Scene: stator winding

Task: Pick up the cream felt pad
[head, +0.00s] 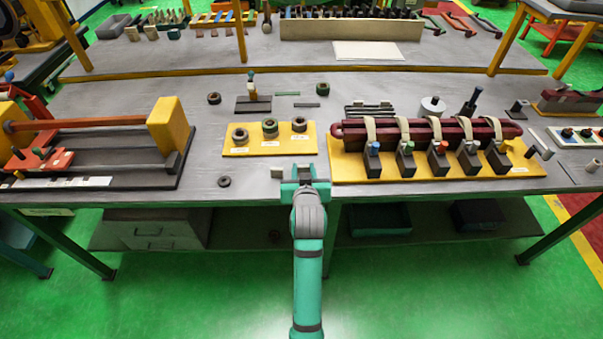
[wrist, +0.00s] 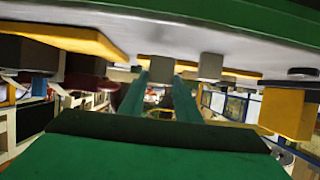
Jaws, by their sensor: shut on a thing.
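My gripper (head: 305,178) is at the front edge of the workbench, low and near the middle. In the head view the pad is too small and too covered by the gripper to tell clearly.
A yellow board with several dark rings (head: 270,138) lies just behind my gripper. To the right is a yellow rack with a dark red bar and straps (head: 433,130). To the left stands a yellow-ended fixture (head: 170,125). A dark ring (head: 224,182) lies near the front edge.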

